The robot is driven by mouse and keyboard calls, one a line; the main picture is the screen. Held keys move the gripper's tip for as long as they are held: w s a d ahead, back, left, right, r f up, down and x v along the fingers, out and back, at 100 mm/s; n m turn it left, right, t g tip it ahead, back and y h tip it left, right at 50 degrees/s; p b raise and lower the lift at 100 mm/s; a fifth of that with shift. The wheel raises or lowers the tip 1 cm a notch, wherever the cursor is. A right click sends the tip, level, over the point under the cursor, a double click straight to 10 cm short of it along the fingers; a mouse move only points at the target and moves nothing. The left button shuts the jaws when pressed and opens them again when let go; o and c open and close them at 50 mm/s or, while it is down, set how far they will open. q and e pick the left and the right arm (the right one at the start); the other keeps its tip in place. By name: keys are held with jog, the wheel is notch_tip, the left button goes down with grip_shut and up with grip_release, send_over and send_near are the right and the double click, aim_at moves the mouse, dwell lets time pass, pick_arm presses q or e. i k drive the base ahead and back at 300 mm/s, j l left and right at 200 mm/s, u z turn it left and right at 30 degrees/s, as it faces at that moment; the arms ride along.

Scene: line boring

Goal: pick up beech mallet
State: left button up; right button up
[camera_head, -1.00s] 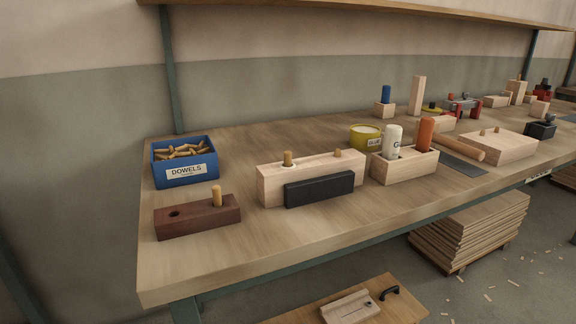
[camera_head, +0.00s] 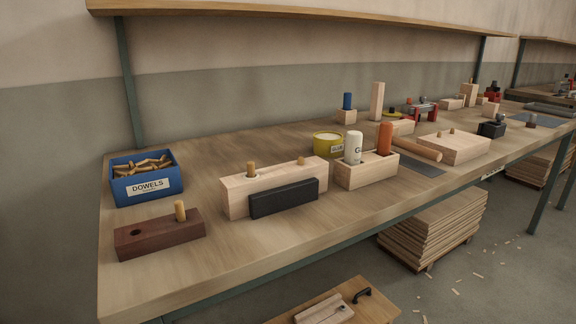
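I cannot make out a beech mallet for certain. A light-brown round wooden bar (camera_head: 416,149) lies on the workbench (camera_head: 265,262) beside a pale block with pegs (camera_head: 453,149); I cannot tell whether it is a mallet's handle. A smaller pale block (camera_head: 402,128) lies behind the bar. Neither of my grippers shows in this view.
A blue dowel box (camera_head: 147,187), a dark brown block with a peg (camera_head: 160,235), a long pale block (camera_head: 235,199) with a black bar (camera_head: 284,198), and a wooden bottle holder (camera_head: 366,176) stand on the bench. Stacked boards (camera_head: 430,228) lie below.

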aim_at(431, 154)
jog(key=l+u, duration=0.1)
jog(key=u, duration=0.3)
jog(key=l+u, duration=0.15)
jog(key=u, duration=0.3)
jog(key=l+u, duration=0.35)
jog(key=l, duration=0.2)
jog(key=k+l+u, duration=0.3)
jog(key=l, duration=0.2)
jog(key=k+l+u, duration=0.1)
jog(key=l, duration=0.3)
jog(key=k+l+u, duration=0.1)
jog(key=l, duration=0.25)
jog(key=k+l, duration=0.1)
jog(key=l, duration=0.25)
jog(key=l+u, duration=0.05)
